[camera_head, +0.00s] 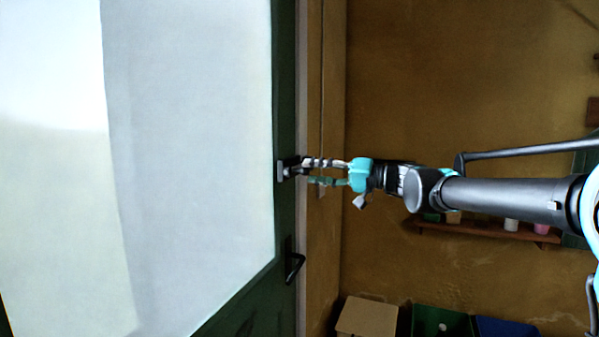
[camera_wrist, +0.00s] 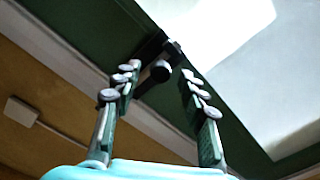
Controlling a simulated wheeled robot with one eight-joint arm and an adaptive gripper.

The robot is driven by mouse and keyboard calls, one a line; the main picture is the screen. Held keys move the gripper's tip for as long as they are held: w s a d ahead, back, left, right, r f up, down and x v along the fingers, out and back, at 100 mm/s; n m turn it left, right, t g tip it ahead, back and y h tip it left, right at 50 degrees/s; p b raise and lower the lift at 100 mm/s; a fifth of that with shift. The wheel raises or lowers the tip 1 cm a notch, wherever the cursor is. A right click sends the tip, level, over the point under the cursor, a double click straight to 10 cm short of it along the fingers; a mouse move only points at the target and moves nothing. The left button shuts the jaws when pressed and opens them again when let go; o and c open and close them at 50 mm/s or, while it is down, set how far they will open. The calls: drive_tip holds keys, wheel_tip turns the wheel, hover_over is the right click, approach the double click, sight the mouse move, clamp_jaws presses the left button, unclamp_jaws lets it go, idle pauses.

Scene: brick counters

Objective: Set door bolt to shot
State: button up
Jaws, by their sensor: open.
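The door bolt (camera_head: 283,171) is a small dark fitting on the edge of the green door (camera_head: 285,110), above the door handle. My gripper (camera_head: 307,171) reaches in from the right, level with the bolt. Its two fingers are apart, one on each side of the knob in the wrist view (camera_wrist: 160,80). I cannot tell whether a finger touches the knob. The fingers partly hide the bolt in the head view.
A black door handle (camera_head: 293,262) sits below the bolt. The door has a large pale pane (camera_head: 190,150). A wall shelf (camera_head: 480,231) with small cups is behind my arm. A cardboard box (camera_head: 367,317), a green bin (camera_head: 440,322) and a blue bin (camera_head: 505,327) are low at the right.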

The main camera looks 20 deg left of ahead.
drive_tip(key=a, duration=0.4)
drive_tip(key=shift+w+a, duration=0.2)
drive_tip(key=shift+a, duration=0.2)
clamp_jaws()
